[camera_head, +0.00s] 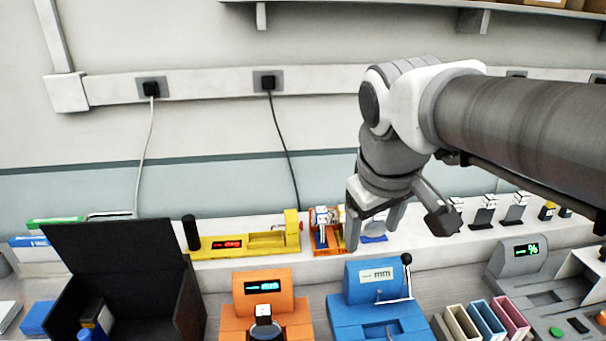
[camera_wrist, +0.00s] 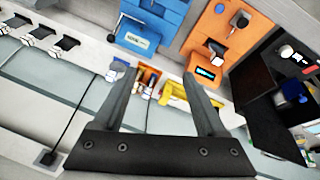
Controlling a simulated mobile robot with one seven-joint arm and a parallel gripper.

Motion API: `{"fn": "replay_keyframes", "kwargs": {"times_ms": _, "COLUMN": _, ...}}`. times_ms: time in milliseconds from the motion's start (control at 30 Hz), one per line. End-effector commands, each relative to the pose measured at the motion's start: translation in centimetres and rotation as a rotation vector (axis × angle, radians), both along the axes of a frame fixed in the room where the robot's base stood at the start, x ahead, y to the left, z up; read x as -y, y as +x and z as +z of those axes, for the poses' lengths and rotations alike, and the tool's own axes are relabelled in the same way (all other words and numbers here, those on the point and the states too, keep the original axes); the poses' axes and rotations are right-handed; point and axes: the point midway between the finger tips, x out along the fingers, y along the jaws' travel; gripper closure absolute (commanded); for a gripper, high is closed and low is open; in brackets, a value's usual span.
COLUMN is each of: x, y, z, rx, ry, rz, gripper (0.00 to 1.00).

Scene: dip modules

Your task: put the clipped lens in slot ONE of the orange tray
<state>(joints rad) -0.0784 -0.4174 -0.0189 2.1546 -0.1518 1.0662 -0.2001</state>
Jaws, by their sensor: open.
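The small orange tray (camera_head: 328,251) stands on the back ledge, right of the yellow device, with blue and white pieces in it. It also shows in the wrist view (camera_wrist: 149,69) between my fingers; its slot labels are too small to read. My gripper (camera_head: 374,232) is open and empty above the ledge, just right of the tray, and partly hides its right side. A small black-and-white piece (camera_head: 263,312) sits on the orange machine (camera_head: 263,283); it also shows in the wrist view (camera_wrist: 215,48). I cannot tell whether it is the clipped lens.
A yellow device (camera_head: 220,246) stands left of the tray. A blue machine (camera_head: 376,295) with a lever stands in front. A black open box (camera_head: 125,250) is at left. Several black stands (camera_head: 484,215) with white tops line the ledge at right. A grey machine (camera_head: 520,262) stands right.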

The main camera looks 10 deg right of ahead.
Motion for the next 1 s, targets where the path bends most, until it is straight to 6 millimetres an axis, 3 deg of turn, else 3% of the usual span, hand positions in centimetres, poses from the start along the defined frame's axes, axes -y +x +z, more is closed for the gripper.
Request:
{"fn": "replay_keyframes", "kwargs": {"times_ms": 200, "x": -0.6, "y": -4.7, "z": -2.5, "rx": 0.092, "ry": 0.128, "rz": -0.14, "gripper": 0.26}}
{"fn": "replay_keyframes", "kwargs": {"times_ms": 400, "x": -1.1, "y": -7.0, "z": -4.3, "rx": 0.144, "ry": 0.208, "rz": -0.23, "gripper": 0.26}}
{"fn": "replay_keyframes", "kwargs": {"times_ms": 1000, "x": -1.2, "y": -7.6, "z": -5.0, "rx": 0.158, "ry": 0.231, "rz": -0.257, "gripper": 0.26}}
